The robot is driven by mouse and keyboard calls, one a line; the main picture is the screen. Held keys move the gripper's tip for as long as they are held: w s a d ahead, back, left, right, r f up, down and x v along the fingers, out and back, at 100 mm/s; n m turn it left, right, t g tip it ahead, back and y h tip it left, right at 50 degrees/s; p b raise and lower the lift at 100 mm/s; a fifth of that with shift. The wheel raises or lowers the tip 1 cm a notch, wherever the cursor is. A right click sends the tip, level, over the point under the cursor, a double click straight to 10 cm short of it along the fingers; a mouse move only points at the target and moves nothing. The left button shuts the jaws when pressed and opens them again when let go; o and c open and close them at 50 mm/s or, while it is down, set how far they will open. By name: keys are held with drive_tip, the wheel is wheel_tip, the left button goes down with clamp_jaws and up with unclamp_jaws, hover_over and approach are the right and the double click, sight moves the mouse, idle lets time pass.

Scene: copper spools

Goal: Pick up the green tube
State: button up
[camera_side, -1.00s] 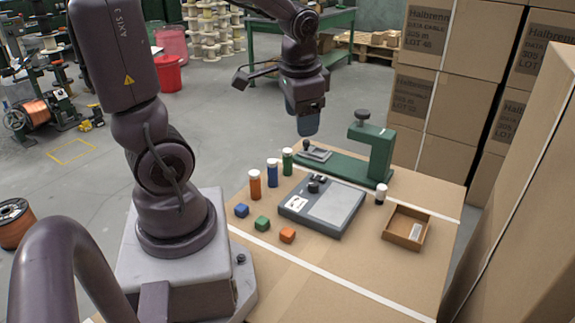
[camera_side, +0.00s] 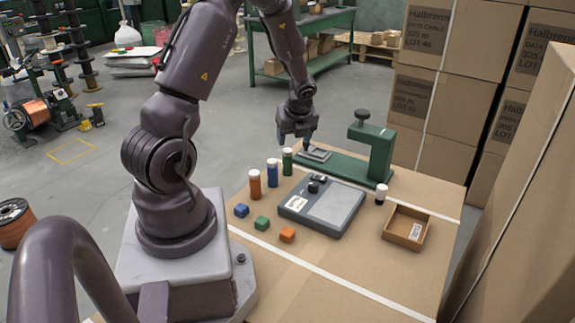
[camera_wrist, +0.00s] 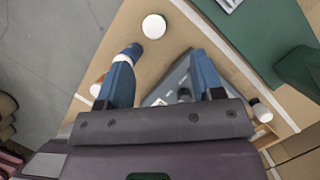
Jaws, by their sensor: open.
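The green tube (camera_side: 287,163) stands upright on the table in the side view, with a white cap, at the back end of a row of tubes. My gripper (camera_side: 296,141) is open and empty above and slightly right of it, apart from it. In the wrist view a round white cap (camera_wrist: 154,26), likely that of the green tube, shows from above, beyond the fingertips of my gripper (camera_wrist: 160,66). The body under that cap is hidden there.
A blue tube (camera_side: 272,173) and an orange tube (camera_side: 255,185) stand close by. A green press (camera_side: 372,155) and a grey device (camera_side: 323,207) are to the right. Small cubes (camera_side: 262,223) and an open box (camera_side: 406,228) lie nearer the front.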

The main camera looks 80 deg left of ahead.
sight(288, 152)
drive_tip(key=x, duration=0.4)
drive_tip(key=shift+f, duration=0.2)
drive_tip(key=x, duration=0.5)
drive_tip(key=shift+s+a, duration=0.2)
drive_tip(key=shift+s, duration=0.05)
drive_tip(key=c, duration=1)
